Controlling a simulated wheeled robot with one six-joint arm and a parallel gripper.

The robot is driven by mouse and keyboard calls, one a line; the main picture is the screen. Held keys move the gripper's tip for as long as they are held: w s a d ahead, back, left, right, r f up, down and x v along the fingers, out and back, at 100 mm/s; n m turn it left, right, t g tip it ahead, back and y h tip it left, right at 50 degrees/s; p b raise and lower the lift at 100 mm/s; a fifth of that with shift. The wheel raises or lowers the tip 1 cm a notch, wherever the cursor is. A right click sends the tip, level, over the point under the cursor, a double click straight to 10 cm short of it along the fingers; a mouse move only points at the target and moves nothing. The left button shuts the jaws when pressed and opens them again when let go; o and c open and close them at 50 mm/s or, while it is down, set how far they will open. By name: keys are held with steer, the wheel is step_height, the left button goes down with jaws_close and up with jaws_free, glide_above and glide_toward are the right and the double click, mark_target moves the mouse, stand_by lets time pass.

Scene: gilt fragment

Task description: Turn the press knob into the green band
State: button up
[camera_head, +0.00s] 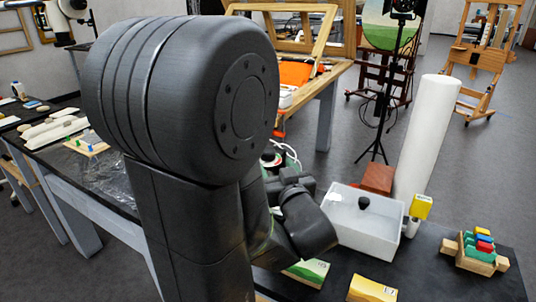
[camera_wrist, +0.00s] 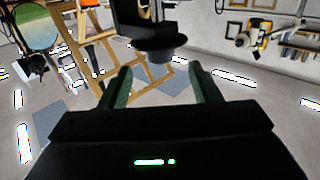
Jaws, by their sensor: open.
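My gripper (camera_wrist: 160,80) shows in the wrist view with its two dark green fingers apart and nothing between them. A black, rounded part with a wide rim (camera_wrist: 160,45) hangs beyond the fingertips at the top of that view; I cannot tell whether it is the press knob. No green band can be made out on it. In the head view my arm hides the middle of the scene, and my fingers cannot be made out there. A small black knob-like thing (camera_head: 364,202) shows in the white tray (camera_head: 345,240).
A yellow-topped bottle (camera_head: 420,207), a white roll (camera_head: 428,135), a reddish-brown box (camera_head: 377,179) and a wooden rack of coloured blocks (camera_head: 477,250) are around the tray. A table with tools is left.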

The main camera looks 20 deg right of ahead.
mark_target(270, 157)
steer(key=w, duration=0.7)
steer(key=shift+w+d, duration=0.2)
steer(key=shift+w, duration=0.15)
steer(key=c, duration=1)
